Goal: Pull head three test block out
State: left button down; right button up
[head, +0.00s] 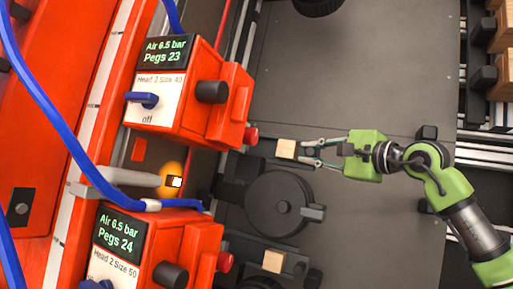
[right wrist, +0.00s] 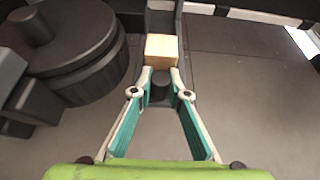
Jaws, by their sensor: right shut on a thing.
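The head three unit (head: 185,100) is an orange-red box at upper left in the head view. Its panel reads "Size 40", "off", and its screen shows "Air 6.5 bar, Pegs 23". The test block (head: 286,148), a small pale wooden block, sits right of that unit's red knob, by a dark fixture. My right gripper (head: 301,150) is shut on the block from the right. In the right wrist view the block (right wrist: 161,50) is at the fingertips (right wrist: 161,78), with a dark bar behind it. Whether it still touches the fixture cannot be told. My left gripper is not in view.
The head two unit (head: 150,250) stands below, with another wooden block (head: 273,261) right of it. A dark round disc (head: 278,203) lies between the two blocks. Blue hoses (head: 60,130) cross the left side.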

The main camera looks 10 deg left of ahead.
jog(key=shift+s+d+f+b, duration=0.1)
jog(key=shift+s+d+b, duration=0.1)
jog(key=shift+d, duration=0.35)
jog(key=shift+s+d+b, duration=0.15)
jog(key=shift+d, duration=0.5)
jog(key=o, duration=0.6)
jog(key=shift+o, duration=0.9)
jog(key=shift+s+d, duration=0.1)
jog(key=shift+d, duration=0.25)
jog(key=shift+a, duration=0.25)
jog(key=shift+d, duration=0.1)
